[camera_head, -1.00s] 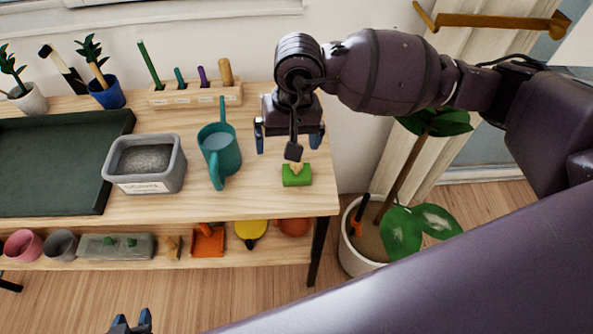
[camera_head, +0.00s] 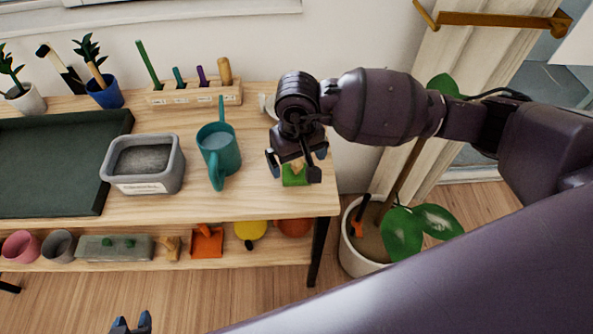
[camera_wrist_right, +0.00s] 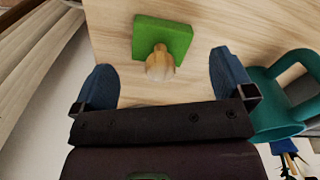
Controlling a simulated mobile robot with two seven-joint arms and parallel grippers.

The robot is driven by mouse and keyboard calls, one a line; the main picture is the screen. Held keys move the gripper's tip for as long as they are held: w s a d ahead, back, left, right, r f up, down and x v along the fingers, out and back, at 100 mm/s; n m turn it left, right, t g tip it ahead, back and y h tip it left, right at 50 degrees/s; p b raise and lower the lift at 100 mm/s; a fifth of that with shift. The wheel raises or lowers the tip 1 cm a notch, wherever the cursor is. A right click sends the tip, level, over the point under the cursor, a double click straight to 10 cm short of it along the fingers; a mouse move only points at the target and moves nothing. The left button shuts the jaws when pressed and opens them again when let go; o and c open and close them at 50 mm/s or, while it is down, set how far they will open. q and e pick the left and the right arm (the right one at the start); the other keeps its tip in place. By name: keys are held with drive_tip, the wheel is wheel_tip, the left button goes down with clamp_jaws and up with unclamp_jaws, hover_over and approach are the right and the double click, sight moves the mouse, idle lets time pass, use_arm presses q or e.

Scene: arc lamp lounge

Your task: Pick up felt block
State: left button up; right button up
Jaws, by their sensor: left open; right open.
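The felt block is a green square pad with a pale wooden knob. It sits near the right end of the wooden tabletop in the head view (camera_head: 294,178), partly covered by my right gripper. In the right wrist view the felt block (camera_wrist_right: 172,35) lies ahead of the open fingers, its knob pointing toward the gripper. My right gripper (camera_head: 297,164) is open above the block; in the wrist view its blue fingers (camera_wrist_right: 160,82) stand wide apart and do not touch it. My left gripper (camera_head: 131,324) is open at the bottom edge of the head view, away from the table.
A teal watering can (camera_head: 218,155) stands left of the block, then a grey tub (camera_head: 144,184) and a dark green tray (camera_head: 118,130). A tool rack (camera_head: 190,96) stands behind. A potted plant (camera_head: 362,262) stands right of the table. The front right tabletop is clear.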

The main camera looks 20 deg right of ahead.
sight(297, 161)
drive_tip(key=shift+w+f, duration=0.15)
drive_tip(key=shift+f, duration=1.7)
drive_tip(key=shift+c, duration=0.3)
drive_tip(key=c, duration=0.8)
drive_tip(key=shift+o, duration=0.2)
drive_tip(key=shift+r, duration=0.1)
wheel_tip(297, 161, up, 20)
drive_tip(key=p, duration=0.1)
